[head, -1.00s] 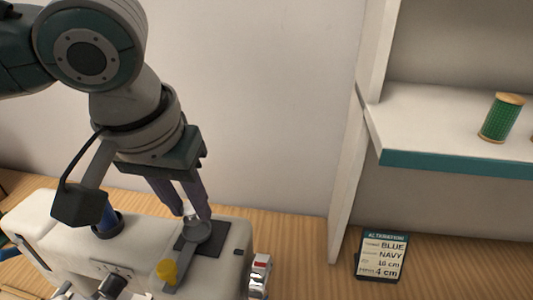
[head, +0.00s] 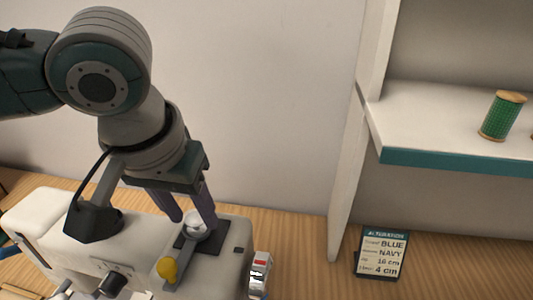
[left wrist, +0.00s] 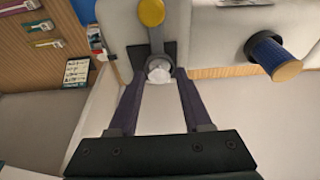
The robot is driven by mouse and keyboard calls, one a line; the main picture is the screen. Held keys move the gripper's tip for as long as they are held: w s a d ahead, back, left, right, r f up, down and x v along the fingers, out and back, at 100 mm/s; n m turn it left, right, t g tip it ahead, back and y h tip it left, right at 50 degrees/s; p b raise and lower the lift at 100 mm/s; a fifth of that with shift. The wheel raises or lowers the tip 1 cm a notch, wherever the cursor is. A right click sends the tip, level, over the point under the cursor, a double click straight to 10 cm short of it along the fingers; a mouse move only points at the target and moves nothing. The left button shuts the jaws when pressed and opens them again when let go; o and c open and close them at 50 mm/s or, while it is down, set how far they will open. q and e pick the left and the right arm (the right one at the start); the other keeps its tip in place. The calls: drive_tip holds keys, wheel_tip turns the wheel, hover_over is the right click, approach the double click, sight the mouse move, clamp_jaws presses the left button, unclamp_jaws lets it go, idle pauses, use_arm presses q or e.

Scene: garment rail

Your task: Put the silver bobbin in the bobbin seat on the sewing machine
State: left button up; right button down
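The silver bobbin (head: 195,222) sits in the dark round bobbin seat (head: 198,237) on top of the white sewing machine (head: 232,258). In the left wrist view the bobbin (left wrist: 159,72) shows inside the seat's ring, just past my fingertips. How deep it sits is hard to tell. My left gripper (head: 192,220) is open, its fingers spread on either side of and slightly above the bobbin. The left wrist view also shows a clear gap between the fingers of my left gripper (left wrist: 160,78). My right gripper is not in view.
A yellow knob (head: 168,269) stands beside the seat. A blue thread spool (left wrist: 272,54) stands on the machine. An alteration card (head: 381,254) stands on the wooden table. A shelf (head: 440,125) with a green spool (head: 502,116) is at right.

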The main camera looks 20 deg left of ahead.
sight(187, 251)
use_arm(q)
drive_tip(key=shift+o, duration=0.8)
drive_tip(key=shift+r, duration=0.25)
drive_tip(key=a+p+v, duration=0.1)
drive_tip(key=v, duration=1.1)
drive_tip(key=s+d+f+m+h, duration=0.3)
drive_tip(key=d+f+m, duration=0.15)
drive_tip(key=d, duration=0.45)
drive_tip(key=s+a+f+y, duration=0.2)
drive_tip(key=s+a+f, duration=0.3)
drive_tip(key=s+f, duration=0.2)
drive_tip(key=shift+s+a+f, duration=0.15)
drive_tip(key=shift+s+a, duration=0.25)
drive_tip(key=shift+s, duration=0.65)
